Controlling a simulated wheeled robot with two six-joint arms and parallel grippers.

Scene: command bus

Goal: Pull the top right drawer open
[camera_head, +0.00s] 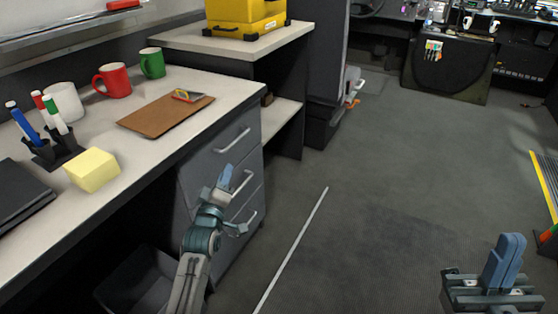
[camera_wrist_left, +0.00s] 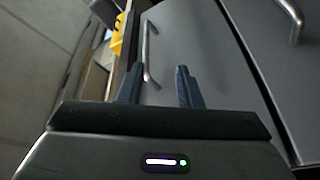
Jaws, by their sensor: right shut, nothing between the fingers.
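The top drawer (camera_head: 213,152) is the uppermost grey front in the stack under the desk's right end, and it looks closed. Its silver bar handle (camera_head: 232,140) also shows in the left wrist view (camera_wrist_left: 147,52). My left gripper (camera_head: 226,178) is in front of the drawer stack, below that handle in the head view. In the left wrist view its two blue fingers (camera_wrist_left: 158,80) are spread, with the top handle's near end seen between them. Contact is not visible. My right gripper (camera_head: 505,258) is shut and empty, over the floor at lower right.
The middle handle (camera_head: 243,182) and bottom handle (camera_head: 246,224) are below. The desk top (camera_head: 200,80) holds mugs, a clipboard (camera_head: 165,114), a yellow block (camera_head: 92,169) and pens. A dark bin (camera_head: 140,285) stands beneath. The floor (camera_head: 380,190) right of the drawers is clear.

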